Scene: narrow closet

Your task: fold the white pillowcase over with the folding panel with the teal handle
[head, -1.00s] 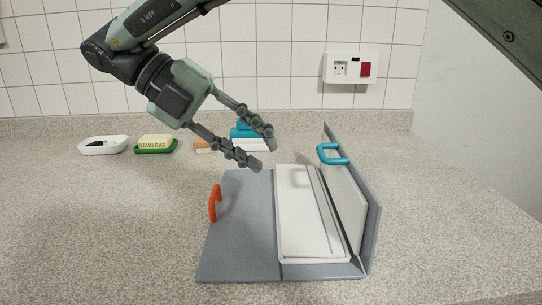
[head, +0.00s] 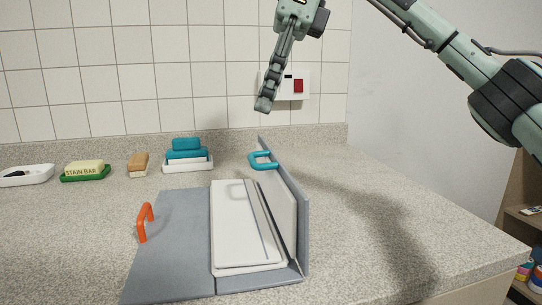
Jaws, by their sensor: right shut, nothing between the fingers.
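The white pillowcase (head: 232,226) lies on the middle of the grey folding board, with a white part also against the inner face of the raised panel. The folding panel (head: 303,232) stands nearly upright at the board's right side. Its teal handle (head: 263,160) sits near its top edge. My right gripper (head: 264,104) is shut and empty, high above the far end of the panel and apart from the handle. Its arm comes in from the right. My left gripper is not in view.
The left panel (head: 172,250) lies flat with an orange handle (head: 145,222). Along the back stand a white dish (head: 40,180), a stain bar (head: 84,168), a brush (head: 138,164) and teal items on a white tray (head: 187,167). A wall socket (head: 288,94) is behind. Counter to the right is clear.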

